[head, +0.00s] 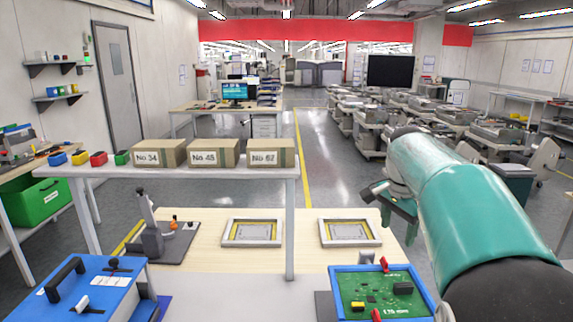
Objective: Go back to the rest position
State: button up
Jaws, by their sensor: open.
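My gripper (388,208) shows at the right of the head view, at the far end of my teal arm. It is open, and I see nothing between its jaws. It hangs above the right rear part of the light wooden table (240,268), close above the right white-framed panel (350,232) in the picture. My arm partly hides the gripper, and its exact height cannot be told. A second framed panel (252,232) lies to the left. A green circuit board (381,293) in a blue frame lies at the front right, below the gripper in the picture.
A raised white shelf (190,171) carries three boxes marked No 34 (160,154), No 45 (213,154) and No 67 (270,153), plus small coloured blocks. A lever press (152,235) and a blue case (85,293) stand at left. Several feeder trolleys fill the right background.

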jog(key=s+a+f+n+t, duration=0.1)
jog(key=s+a+f+n, duration=0.1)
jog(key=s, duration=0.7)
jog(key=s+a+f+n+t, duration=0.1)
jog(key=s+a+f+n, duration=0.2)
jog(key=s+n, duration=0.3)
jog(key=s+a+f+n+t+y, duration=0.1)
jog(key=s+a+n, duration=0.3)
jog(key=s, duration=0.9)
jog(key=shift+s+a+f+n+t, duration=0.2)
jog(key=shift+a+f+n+t, duration=0.15)
jog(key=shift+f, duration=0.5)
